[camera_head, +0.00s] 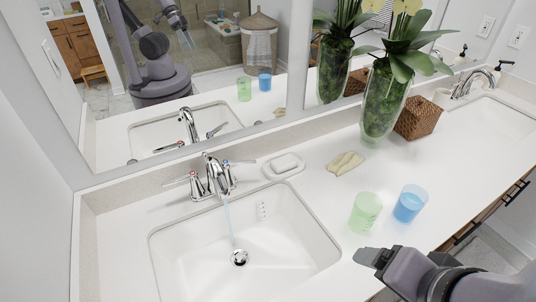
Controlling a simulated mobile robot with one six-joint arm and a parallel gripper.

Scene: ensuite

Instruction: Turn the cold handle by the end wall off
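The tap (213,176) by the end wall on the left is chrome, with a spout and two lever handles. The cold handle (230,174) has a blue mark and stands right of the spout, its lever pointing right. The hot handle (195,186) has a red mark and its lever points left. A stream of water (229,220) runs from the spout into the sink (185,262). My gripper (366,257) is at the lower right, over the counter's front, well away from the handles. Its fingers are seen edge-on, so I cannot tell whether it is open.
A plant vase (384,105) and a wicker basket (417,118) stand farther back. A second tap (476,80) is at far right.

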